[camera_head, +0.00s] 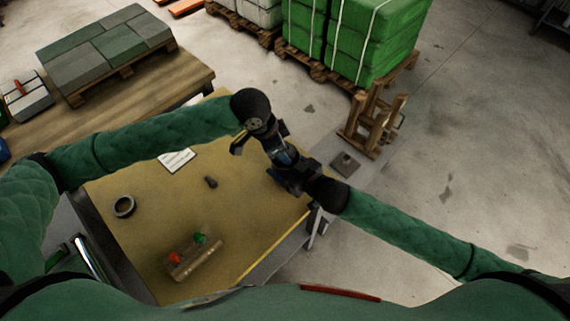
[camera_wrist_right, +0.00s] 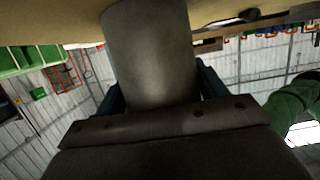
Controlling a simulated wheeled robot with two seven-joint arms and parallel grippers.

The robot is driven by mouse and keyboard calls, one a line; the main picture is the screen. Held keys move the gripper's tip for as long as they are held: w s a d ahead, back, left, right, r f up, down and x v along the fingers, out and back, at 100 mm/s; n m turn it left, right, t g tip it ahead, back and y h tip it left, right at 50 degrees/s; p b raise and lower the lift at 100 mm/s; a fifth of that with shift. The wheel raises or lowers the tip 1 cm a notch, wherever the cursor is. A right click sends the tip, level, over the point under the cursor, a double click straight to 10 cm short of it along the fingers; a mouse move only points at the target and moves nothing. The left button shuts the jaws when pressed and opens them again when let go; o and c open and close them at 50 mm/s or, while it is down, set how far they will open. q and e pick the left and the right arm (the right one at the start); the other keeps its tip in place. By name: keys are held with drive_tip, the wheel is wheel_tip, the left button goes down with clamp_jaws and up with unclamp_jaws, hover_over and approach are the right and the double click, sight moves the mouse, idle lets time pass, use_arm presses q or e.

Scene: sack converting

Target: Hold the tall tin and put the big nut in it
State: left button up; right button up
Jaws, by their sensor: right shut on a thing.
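My right gripper (camera_head: 288,172) is shut on a grey, smooth cylinder, which looks like the tall tin; the tin (camera_wrist_right: 150,55) fills the middle of the right wrist view between the two fingers. In the head view the grippers mostly hide it. My left gripper (camera_head: 262,140) is close beside the right one, over the right part of the table. Its fingers look spread apart, and I see nothing clearly between them. I cannot make out the big nut for sure. A dark ring-shaped thing (camera_head: 124,206) lies at the table's left; I cannot tell whether it is the nut.
A small dark piece (camera_head: 210,182) and a white sheet (camera_head: 176,160) lie on the yellowish table (camera_head: 150,250). A wooden block with red and green parts (camera_head: 195,258) lies near the front. A wooden stand (camera_head: 370,128) is beyond the table. The table's middle is mostly clear.

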use_arm(q)
drive_tip(key=shift+f, duration=0.45)
idle(0.3)
drive_tip(key=o, duration=1)
drive_tip(key=shift+c, duration=0.2)
drive_tip(key=o, duration=0.6)
drive_tip(key=shift+c, duration=0.2)
drive_tip(key=shift+s, duration=0.1)
drive_tip(key=shift+s+d, duration=0.1)
drive_tip(key=shift+s, duration=0.05)
use_arm(e)
drive_tip(key=shift+w, duration=0.1)
